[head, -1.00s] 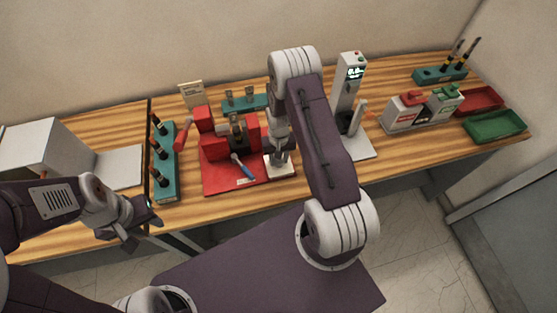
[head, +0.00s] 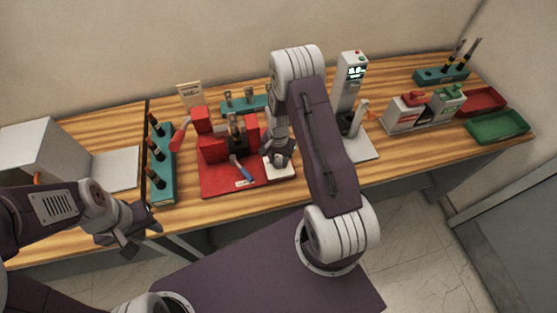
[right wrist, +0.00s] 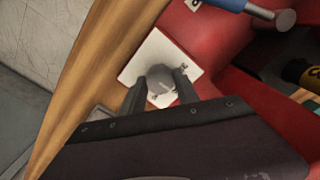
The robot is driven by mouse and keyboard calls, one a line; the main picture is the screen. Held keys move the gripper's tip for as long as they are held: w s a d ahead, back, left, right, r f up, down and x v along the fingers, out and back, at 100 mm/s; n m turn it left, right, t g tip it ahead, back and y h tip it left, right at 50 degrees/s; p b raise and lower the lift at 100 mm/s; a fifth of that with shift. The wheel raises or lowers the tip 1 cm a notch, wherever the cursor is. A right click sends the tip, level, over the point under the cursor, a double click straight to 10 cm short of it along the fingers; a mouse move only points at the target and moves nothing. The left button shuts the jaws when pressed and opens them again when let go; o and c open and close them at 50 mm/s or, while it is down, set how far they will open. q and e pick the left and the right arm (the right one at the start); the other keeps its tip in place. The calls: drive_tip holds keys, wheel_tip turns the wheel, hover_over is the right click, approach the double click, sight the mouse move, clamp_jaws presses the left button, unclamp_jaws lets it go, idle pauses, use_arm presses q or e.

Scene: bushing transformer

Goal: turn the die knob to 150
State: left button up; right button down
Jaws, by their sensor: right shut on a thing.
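The die knob (right wrist: 161,83) is a round grey knob on a square white plate (right wrist: 150,54), seen in the right wrist view. My right gripper (right wrist: 162,88) is shut on the knob, with a finger on each side of it. In the head view the white plate (head: 285,172) sits at the front right of the red press (head: 218,180), and my right arm hides much of the knob. Marks on the plate are too small to read. My left gripper (head: 142,226) hangs empty near the bench's front edge; its fingers look apart.
A blue-handled lever (head: 242,172) lies on the red base left of the knob. A teal rack (head: 162,185) stands further left. A grey gauge stand with a lit display (head: 355,73) stands to the right. Red (head: 485,112) and green trays (head: 525,127) are at the far right.

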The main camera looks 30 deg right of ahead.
sight(278, 162)
idle(0.4)
drive_tip(key=c, duration=0.9)
unclamp_jaws()
wheel_tip(278, 162, up, 9)
drive_tip(key=shift+r+b, duration=0.1)
drive_tip(key=shift+b, duration=1)
